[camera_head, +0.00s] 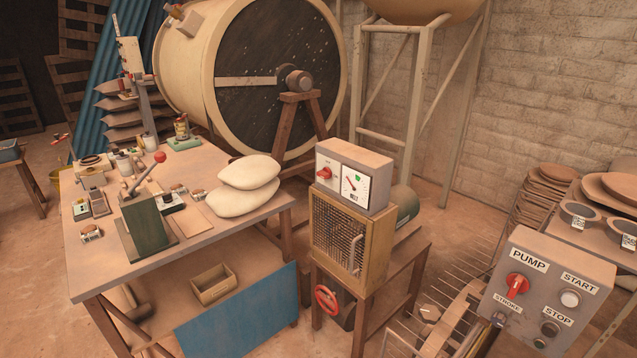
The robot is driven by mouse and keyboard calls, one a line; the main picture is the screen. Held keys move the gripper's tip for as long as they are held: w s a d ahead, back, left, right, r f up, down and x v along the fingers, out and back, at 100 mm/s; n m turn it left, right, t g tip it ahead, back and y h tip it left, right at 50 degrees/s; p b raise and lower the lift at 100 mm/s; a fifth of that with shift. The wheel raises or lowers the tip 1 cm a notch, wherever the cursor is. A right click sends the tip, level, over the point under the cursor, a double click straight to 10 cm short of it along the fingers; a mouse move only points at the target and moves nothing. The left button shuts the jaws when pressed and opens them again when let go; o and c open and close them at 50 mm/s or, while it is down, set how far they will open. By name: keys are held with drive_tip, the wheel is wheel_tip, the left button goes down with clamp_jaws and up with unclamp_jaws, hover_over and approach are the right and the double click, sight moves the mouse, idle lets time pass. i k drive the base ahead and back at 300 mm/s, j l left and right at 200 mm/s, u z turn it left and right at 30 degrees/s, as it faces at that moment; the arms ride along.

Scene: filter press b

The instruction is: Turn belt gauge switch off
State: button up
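A grey box (372,165) with a white front face sits on top of a yellow-framed mesh cage near the centre. A red rotary switch (324,174) is on the left part of its face, its handle lying roughly sideways. To its right is a round dial gauge (354,184) with a dark needle, a small green mark and a label below, too small to read surely. Nothing touches the switch. The printing around it is too small to read. My gripper is not in view.
The mesh cage (340,240) stands on a wooden stand with a red handwheel (326,299) below. A PUMP control box (548,290) with another red knob is at the front right. A cluttered workbench (210,245) with white sacks (245,187) is left.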

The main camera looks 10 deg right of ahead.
sight(325, 173)
drive_tip(key=i+j, duration=0.4)
drive_tip(key=i+j+u, duration=0.1)
drive_tip(key=i+j, duration=0.3)
drive_tip(key=i, duration=0.2)
drive_tip(key=i+j, duration=0.35)
drive_tip(key=i, duration=0.2)
drive_tip(key=i+j+u, duration=0.1)
drive_tip(key=i+j, duration=0.3)
drive_tip(key=i, duration=0.1)
